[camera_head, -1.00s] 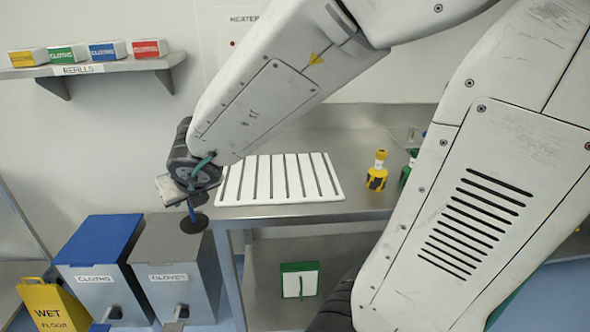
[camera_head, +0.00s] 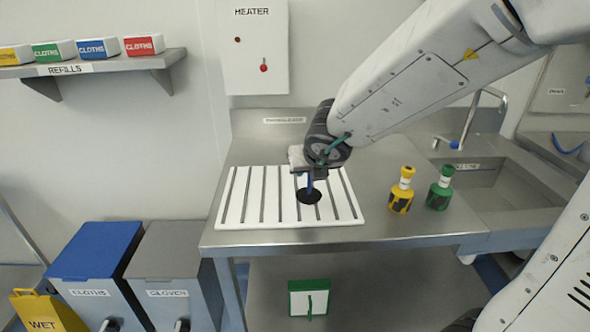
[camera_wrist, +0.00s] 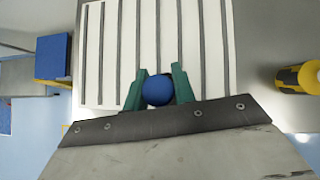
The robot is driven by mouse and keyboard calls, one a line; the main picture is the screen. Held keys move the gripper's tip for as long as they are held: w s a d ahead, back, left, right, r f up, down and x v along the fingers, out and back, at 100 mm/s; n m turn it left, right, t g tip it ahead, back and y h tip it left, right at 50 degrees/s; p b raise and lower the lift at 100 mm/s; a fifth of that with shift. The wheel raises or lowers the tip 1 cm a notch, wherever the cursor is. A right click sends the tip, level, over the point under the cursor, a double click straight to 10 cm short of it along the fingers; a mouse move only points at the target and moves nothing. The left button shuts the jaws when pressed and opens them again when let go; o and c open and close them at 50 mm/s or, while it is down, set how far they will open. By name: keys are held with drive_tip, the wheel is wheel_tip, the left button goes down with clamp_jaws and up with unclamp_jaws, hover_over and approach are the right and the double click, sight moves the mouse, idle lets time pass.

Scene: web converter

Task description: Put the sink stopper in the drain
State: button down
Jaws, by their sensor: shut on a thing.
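My gripper (camera_head: 309,174) is shut on the sink stopper (camera_head: 309,196), a dark disc with a blue upright handle. The stopper hangs level over the white slatted drainboard (camera_head: 235,215); I cannot tell the exact gap beneath it. In the wrist view, the blue round top of the stopper (camera_wrist: 158,90) sits between the two green fingertips (camera_wrist: 157,88); its disc is hidden below. The sink basin (camera_head: 485,174) is at the right of the steel counter, partly hidden by its front rim. Its drain is not visible.
A yellow bottle (camera_head: 401,190) and a green bottle (camera_head: 440,188) stand between drainboard and sink. A faucet (camera_head: 470,120) rises behind the basin. Blue and grey bins (camera_head: 95,250) stand left of the counter. A shelf with boxes (camera_head: 90,66) is on the wall.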

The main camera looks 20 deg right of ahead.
drive_tip(key=shift+w+a+f, duration=0.2)
drive_tip(key=shift+w+f, duration=0.55)
drive_tip(key=shift+w, duration=1.1)
drive_tip(key=shift+w+a+f, duration=0.25)
drive_tip(key=shift+w+f, duration=0.55)
drive_tip(key=shift+w, duration=1.05)
drive_tip(key=shift+w+a+f, duration=0.2)
drive_tip(key=shift+w+f, duration=0.55)
drive_tip(key=shift+w, duration=1.1)
drive_tip(key=shift+f, duration=0.15)
drive_tip(key=c, duration=1.1)
unclamp_jaws()
drive_tip(key=shift+c, duration=0.2)
